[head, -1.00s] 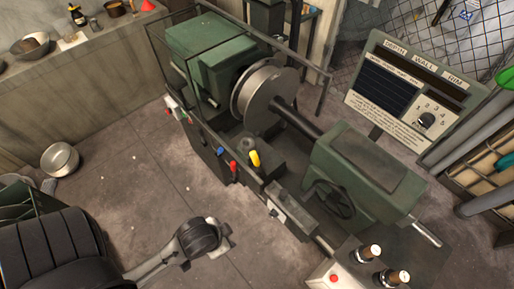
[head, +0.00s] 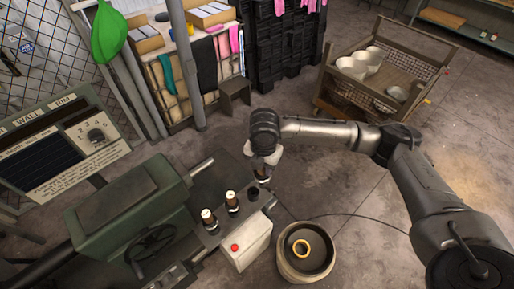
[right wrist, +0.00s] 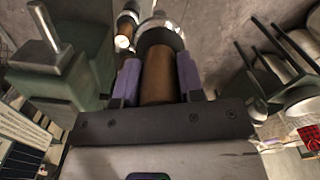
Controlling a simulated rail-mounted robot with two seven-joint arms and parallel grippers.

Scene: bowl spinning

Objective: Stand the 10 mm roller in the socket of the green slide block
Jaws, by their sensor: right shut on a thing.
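My right gripper (head: 262,172) reaches down over the right end of the lathe bed. In the right wrist view, its two purple pads (right wrist: 160,80) are shut on the brown handle of a roller (right wrist: 157,75), which has a grey metal end. Two other brown-handled rollers stand on the dark shelf: one nearer the front (head: 208,217) and one behind it (head: 231,200). I cannot read their sizes. The big green block (head: 130,212) with a handwheel is at the left of the head view. I cannot make out a socket. My left gripper is out of view.
A white box with a red button (head: 245,243) stands in front of the shelf. A round bin (head: 306,252) with a yellow ring is to its right. A sign panel (head: 62,143) is at left. A cart with bowls (head: 375,75) stands at the back right.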

